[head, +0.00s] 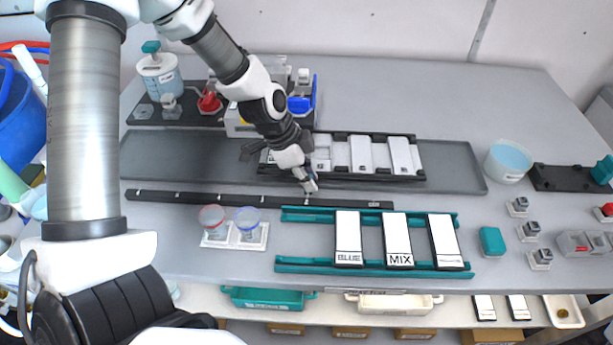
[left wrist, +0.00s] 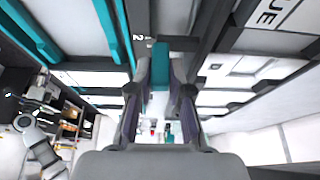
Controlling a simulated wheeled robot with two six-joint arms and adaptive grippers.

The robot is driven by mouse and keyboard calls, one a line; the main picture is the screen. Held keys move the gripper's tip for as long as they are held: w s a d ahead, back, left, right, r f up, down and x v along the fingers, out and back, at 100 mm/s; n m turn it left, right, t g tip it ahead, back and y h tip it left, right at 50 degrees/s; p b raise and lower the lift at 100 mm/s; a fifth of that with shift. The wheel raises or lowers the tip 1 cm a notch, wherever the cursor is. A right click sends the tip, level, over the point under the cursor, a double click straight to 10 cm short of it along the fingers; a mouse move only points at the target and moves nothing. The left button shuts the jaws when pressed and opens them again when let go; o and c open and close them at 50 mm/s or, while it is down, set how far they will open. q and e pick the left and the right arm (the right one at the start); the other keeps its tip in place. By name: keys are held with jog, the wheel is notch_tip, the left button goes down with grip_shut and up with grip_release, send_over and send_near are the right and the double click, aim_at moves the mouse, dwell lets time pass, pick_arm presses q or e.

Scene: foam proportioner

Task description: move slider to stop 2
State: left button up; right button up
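The long black slider rail (head: 165,196) with small white tick marks lies across the table in front of the grey tray. My left gripper (head: 308,186) points down at the rail, right of its middle. In the left wrist view a teal block (left wrist: 160,72), which looks like the slider's handle, stands between the fingertips of my left gripper (left wrist: 160,85). Whether both fingers touch it I cannot tell. In the head view the gripper hides the slider. A small white label shows beside the block in the wrist view. My right gripper is not in view.
Close in front of the rail are two cups (head: 230,222) with red and blue rims and a teal rack (head: 290,263) with white plates, one marked MIX. Behind it is a grey tray (head: 455,165) with a black rack. A light blue bowl (head: 508,160) stands at the right.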

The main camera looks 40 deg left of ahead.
pick_arm(q)
jog(key=o, duration=0.4)
jog(key=shift+s+a, duration=0.1)
jog(key=shift+a, duration=0.05)
jog(key=shift+r, duration=0.1)
jog(key=shift+r, duration=0.3)
jog(key=v, duration=1.1)
jog(key=shift+s+a, duration=0.1)
jog(key=shift+a, duration=0.1)
